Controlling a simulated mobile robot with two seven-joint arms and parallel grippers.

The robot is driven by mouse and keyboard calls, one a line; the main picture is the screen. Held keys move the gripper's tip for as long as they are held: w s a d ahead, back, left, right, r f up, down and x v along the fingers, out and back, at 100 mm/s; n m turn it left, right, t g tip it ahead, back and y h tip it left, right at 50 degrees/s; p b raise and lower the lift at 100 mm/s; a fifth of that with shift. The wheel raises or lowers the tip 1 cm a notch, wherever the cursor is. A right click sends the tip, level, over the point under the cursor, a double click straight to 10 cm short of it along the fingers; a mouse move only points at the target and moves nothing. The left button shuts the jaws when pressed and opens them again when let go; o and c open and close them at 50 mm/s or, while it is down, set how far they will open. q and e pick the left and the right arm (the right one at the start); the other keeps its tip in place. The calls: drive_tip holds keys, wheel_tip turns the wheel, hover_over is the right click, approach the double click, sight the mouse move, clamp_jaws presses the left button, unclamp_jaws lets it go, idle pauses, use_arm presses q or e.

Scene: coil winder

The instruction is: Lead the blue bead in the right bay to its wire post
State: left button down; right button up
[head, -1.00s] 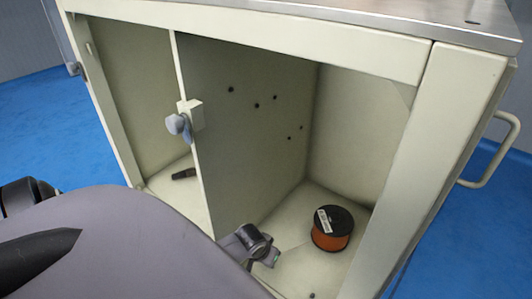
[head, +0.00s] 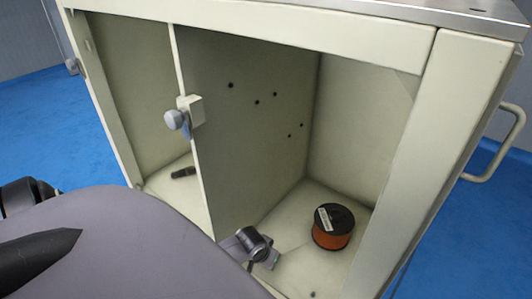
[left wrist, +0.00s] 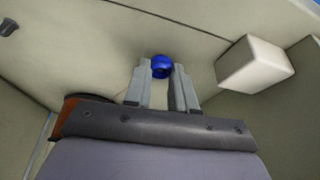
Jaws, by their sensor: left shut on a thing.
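The blue bead (left wrist: 162,66) shows in the left wrist view between the tips of my left gripper (left wrist: 161,73), which is shut on it. In the head view the bead and my left fingertips are hidden, with my large grey arm across the lower left. The right bay (head: 345,130) is the open cabinet space with a grey divider (head: 240,150) on its left. I cannot make out the wire post or a wire in either view. My right gripper is not in view.
A black spool with orange winding (head: 333,227) stands on the right bay's floor. A pale block (head: 196,110) with a grey knob (head: 177,122) sits on the divider's front edge. A small dark object (head: 183,173) lies in the left bay. Several dark dots mark the divider.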

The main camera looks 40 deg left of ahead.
use_arm(q)
drive_tip(key=shift+f, duration=0.2)
drive_tip(key=c, duration=0.8)
unclamp_jaws()
drive_tip(key=shift+c, duration=0.2)
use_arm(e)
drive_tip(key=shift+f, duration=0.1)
use_arm(q)
drive_tip(key=shift+s+r+p, duration=0.15)
drive_tip(key=shift+r+p, duration=0.25)
drive_tip(key=shift+r, duration=0.1)
drive_tip(key=p+v, duration=0.3)
drive_tip(key=v, duration=0.2)
drive_tip(key=shift+s+d+r+p, duration=0.1)
drive_tip(key=shift+s+r+p, duration=0.2)
drive_tip(key=shift+r+p, duration=0.25)
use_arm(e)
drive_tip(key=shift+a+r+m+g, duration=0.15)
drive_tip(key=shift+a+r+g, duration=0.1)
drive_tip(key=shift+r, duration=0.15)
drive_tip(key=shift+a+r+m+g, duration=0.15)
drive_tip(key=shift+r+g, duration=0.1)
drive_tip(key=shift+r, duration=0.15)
